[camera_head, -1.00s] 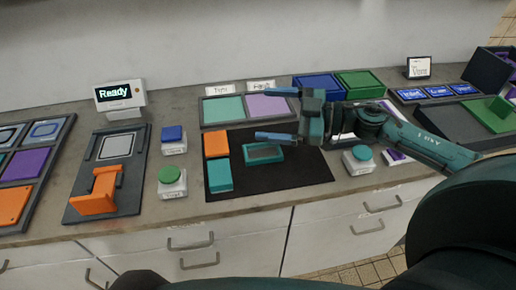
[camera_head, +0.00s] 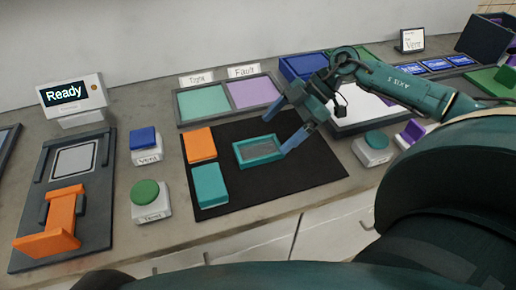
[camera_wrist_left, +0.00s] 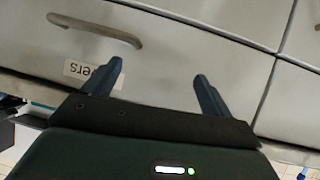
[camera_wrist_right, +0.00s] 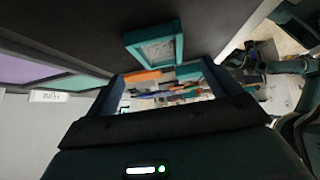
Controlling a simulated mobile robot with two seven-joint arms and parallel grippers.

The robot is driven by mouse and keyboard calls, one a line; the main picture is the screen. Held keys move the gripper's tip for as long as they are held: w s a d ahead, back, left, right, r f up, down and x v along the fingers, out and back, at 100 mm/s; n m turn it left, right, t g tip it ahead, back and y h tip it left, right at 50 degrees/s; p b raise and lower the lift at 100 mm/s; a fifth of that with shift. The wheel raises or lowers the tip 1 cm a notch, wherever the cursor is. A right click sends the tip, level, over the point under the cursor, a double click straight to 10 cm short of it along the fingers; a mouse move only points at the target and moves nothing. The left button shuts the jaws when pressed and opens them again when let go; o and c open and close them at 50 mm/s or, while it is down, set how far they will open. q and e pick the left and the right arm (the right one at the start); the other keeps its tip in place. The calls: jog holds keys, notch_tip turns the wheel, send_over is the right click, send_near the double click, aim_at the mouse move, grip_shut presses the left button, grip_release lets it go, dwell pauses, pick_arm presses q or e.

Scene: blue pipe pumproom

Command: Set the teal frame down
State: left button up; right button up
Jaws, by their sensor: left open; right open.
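The teal frame (camera_head: 262,160), a rectangle with a grey meshed middle, lies flat on the black mat (camera_head: 300,185), right of an orange block (camera_head: 200,145) and a teal block (camera_head: 210,185). My right gripper (camera_head: 277,132) is open and empty, with one finger close to the frame's right end; I cannot tell whether it touches. The right wrist view shows the frame (camera_wrist_right: 180,45) just beyond the open fingers (camera_wrist_right: 160,85). My left gripper (camera_wrist_left: 158,68) is open and empty, facing the drawer fronts below the counter.
Behind the mat is a tray (camera_head: 229,118) with teal and lilac fields. Buttons on white boxes stand left (camera_head: 145,193) and right (camera_head: 373,148) of the mat. An orange handle (camera_head: 60,220) stands on a dark plate. The mat's front right is clear.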

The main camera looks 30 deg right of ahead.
aim_at(258, 148)
jog(key=shift+p+x, duration=0.3)
jog(key=shift+x, duration=2.7)
jog(key=shift+r, duration=0.1)
jog(key=c, duration=1.1)
